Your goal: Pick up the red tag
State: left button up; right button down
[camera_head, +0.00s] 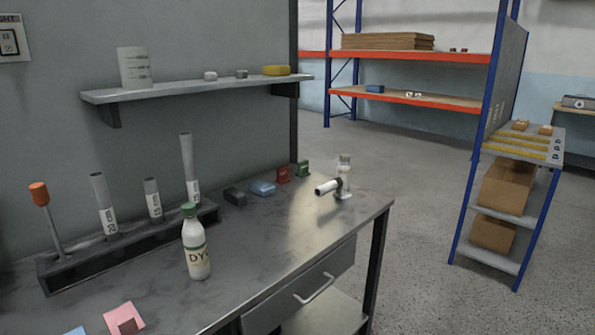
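A small red upright piece (283,174), which looks like the red tag, stands near the back edge of the grey metal workbench (285,228). A similar green piece (302,168) stands just to its right. A light blue block (262,188) lies to its left, with a dark block (235,196) beyond that. Neither of my grippers is in view.
A DYE bottle (196,245) and a dark rack (125,248) of tubes stand to the left. A wall shelf (195,88) hangs above. The bench's front right is clear.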

aim_at(281, 172)
jog(key=z, duration=1.7)
jog(key=i, duration=3.85)
jog(key=u, duration=3.9)
